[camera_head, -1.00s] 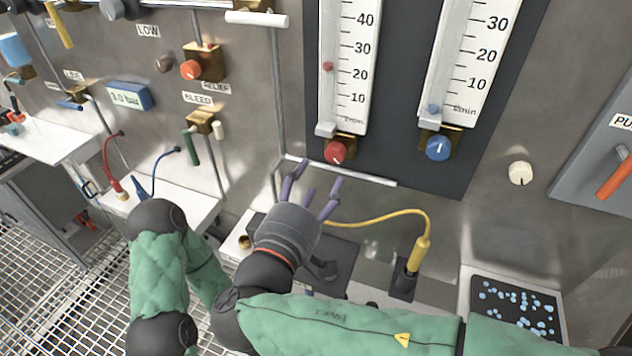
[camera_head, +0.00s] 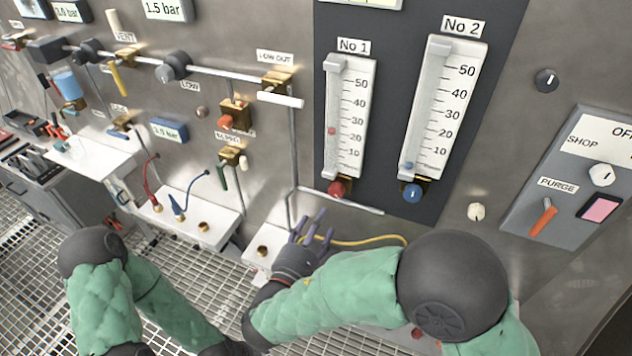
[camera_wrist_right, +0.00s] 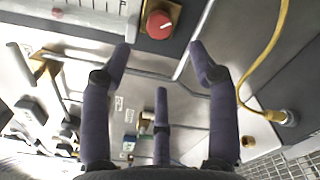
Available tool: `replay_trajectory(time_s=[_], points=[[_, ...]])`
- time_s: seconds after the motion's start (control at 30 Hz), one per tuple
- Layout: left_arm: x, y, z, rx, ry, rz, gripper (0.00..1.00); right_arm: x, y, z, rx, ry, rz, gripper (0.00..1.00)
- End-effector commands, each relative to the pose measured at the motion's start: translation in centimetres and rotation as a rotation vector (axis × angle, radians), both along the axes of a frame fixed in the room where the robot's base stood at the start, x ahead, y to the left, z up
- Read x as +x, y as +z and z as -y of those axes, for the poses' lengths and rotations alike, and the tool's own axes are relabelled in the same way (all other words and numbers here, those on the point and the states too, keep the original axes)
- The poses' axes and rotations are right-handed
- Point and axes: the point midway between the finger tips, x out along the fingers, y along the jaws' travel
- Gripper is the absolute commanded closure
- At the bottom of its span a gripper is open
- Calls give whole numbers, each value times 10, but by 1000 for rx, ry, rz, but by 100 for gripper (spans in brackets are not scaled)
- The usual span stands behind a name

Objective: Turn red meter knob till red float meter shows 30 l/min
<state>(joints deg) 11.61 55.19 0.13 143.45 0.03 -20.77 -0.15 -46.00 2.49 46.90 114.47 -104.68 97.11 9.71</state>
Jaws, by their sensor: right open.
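The red meter knob (camera_head: 337,188) sits under the red float meter, labelled No 1 (camera_head: 347,115). The red float (camera_head: 331,131) stands between the 20 and 30 marks. My right gripper (camera_head: 312,228) is open and empty, below and slightly left of the red knob in the head view. In the right wrist view, the red knob (camera_wrist_right: 160,23) lies beyond the spread purple fingers (camera_wrist_right: 160,52), centred between the two upper fingertips and apart from them. Its white pointer mark shows. My left arm shows at lower left, but its gripper is hidden.
The No 2 meter (camera_head: 442,110) with its blue knob (camera_head: 412,193) stands to the right. A white horizontal bar (camera_head: 350,202) runs just below the red knob. A yellow cable (camera_head: 365,240) passes by the right gripper. A purge panel (camera_head: 570,190) is at far right.

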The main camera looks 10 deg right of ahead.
Motion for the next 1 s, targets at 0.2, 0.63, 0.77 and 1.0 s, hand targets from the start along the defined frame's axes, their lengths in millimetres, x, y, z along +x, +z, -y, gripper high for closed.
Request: replay_trajectory(time_s=[0.2,0.63,0.77,1.0], points=[[0,8,0,0,0,0,40,2,0,10,-52,-13,-35,40],[0,0,0,0,0,0,40,54,-2,45,-48,-15,-34,40],[0,-2,0,0,0,0,40,70,-1,56,-48,-15,-34,40],[0,-3,0,0,0,0,40,87,0,66,-49,-11,-33,40]])
